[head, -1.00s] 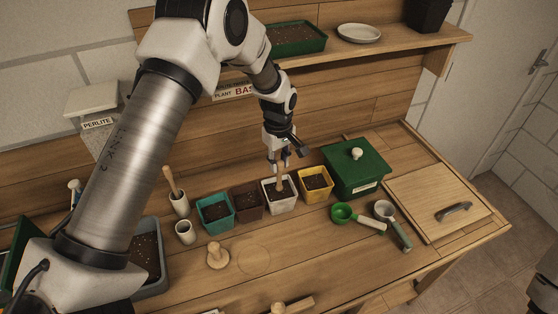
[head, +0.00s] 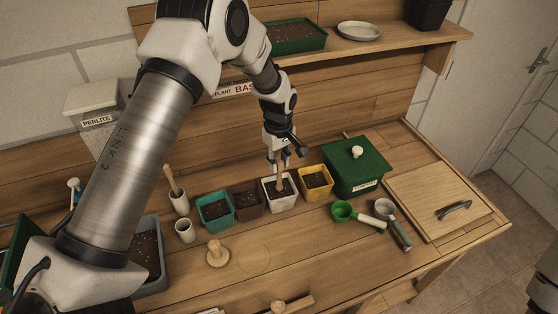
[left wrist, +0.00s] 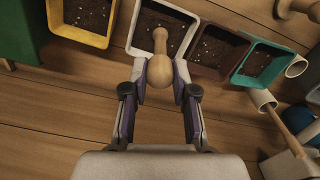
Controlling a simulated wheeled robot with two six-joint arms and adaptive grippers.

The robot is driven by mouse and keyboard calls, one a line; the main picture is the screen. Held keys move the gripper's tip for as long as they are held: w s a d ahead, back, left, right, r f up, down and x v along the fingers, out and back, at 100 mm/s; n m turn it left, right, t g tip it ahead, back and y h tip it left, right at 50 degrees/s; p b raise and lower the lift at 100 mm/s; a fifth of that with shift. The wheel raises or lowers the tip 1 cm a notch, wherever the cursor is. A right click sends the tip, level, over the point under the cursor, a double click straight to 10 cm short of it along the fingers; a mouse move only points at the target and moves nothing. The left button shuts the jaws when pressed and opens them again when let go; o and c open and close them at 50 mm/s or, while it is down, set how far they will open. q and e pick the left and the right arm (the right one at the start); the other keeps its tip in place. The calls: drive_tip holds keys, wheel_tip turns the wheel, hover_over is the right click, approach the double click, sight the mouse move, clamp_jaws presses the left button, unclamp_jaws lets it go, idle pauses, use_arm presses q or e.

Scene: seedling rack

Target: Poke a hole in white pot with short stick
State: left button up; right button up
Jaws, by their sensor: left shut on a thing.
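The white pot (head: 281,204) stands in the row between the brown pot (head: 248,204) and the yellow pot (head: 316,193), filled with dark soil. My left gripper (head: 280,168) is over the white pot, shut on the short wooden stick (head: 281,184), which points down into the pot. In the left wrist view the gripper (left wrist: 158,82) holds the stick's rounded end (left wrist: 160,72), and the stick reaches into the white pot (left wrist: 137,52). Its tip meets the soil area; how deep it goes is hidden. My right gripper is not seen.
A teal pot (head: 215,211) stands left of the brown one. The green box (head: 357,171) is right of the yellow pot. A green scoop (head: 343,213) and a grey scoop (head: 390,216) lie in front.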

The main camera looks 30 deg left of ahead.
use_arm(q)
drive_tip(key=shift+f+b, duration=0.75)
drive_tip(key=shift+f, duration=0.9)
idle(0.9)
idle(0.4)
wheel_tip(320, 180, up, 6)
drive_tip(key=p, duration=0.4)
drive_tip(key=shift+r+p, duration=0.1)
drive_tip(key=shift+p, duration=0.25)
drive_tip(key=shift+r+p, duration=0.85)
drive_tip(key=shift+r, duration=1.9)
drive_tip(key=shift+f, duration=0.1)
